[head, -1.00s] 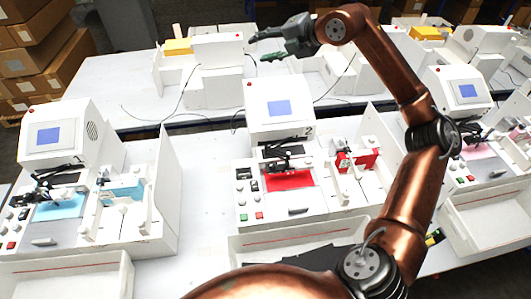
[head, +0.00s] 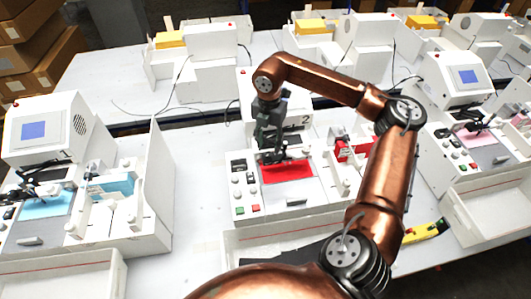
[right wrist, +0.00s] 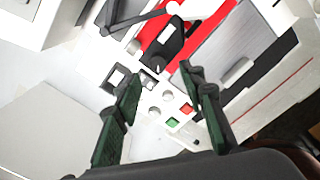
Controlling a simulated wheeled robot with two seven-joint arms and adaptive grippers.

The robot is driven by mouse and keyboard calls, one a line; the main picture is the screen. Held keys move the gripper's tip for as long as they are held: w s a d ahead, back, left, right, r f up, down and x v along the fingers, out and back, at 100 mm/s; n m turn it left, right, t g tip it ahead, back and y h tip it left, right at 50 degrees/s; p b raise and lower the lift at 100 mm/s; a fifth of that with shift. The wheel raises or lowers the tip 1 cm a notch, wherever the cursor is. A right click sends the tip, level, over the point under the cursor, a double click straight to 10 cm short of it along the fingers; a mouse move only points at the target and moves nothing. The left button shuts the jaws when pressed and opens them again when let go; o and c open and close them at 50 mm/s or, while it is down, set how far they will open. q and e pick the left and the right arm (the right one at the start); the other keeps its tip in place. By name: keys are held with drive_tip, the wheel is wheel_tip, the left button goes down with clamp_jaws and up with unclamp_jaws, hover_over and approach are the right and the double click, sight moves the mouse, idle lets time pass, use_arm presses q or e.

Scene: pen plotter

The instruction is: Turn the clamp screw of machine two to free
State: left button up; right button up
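Machine two (head: 306,120), a white plotter with a "2" on its housing, stands in the middle of the head view. It has a red plate (head: 290,172) and a black pen carriage (head: 275,158). The carriage also shows in the right wrist view (right wrist: 168,45), above the fingers. I cannot make out the clamp screw for certain; it is small or hidden by my gripper. My right gripper (head: 266,142) points down over machine two, close to the carriage. In the right wrist view its green-padded fingers (right wrist: 160,76) are apart with nothing between them. My left gripper is not in view.
Machine two's button panel (head: 238,190) lies left of the plate. Similar machines stand at left (head: 45,135) and right (head: 460,80). A white tray (head: 240,245) is in front. A yellow-black tool (head: 425,231) lies on the table at right. Bare table shows left of machine two.

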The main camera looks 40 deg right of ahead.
sight(268, 154)
drive_tip(key=shift+w+f, duration=0.1)
drive_tip(key=shift+f, duration=2.5)
drive_tip(key=shift+c, duration=0.7)
clamp_jaws()
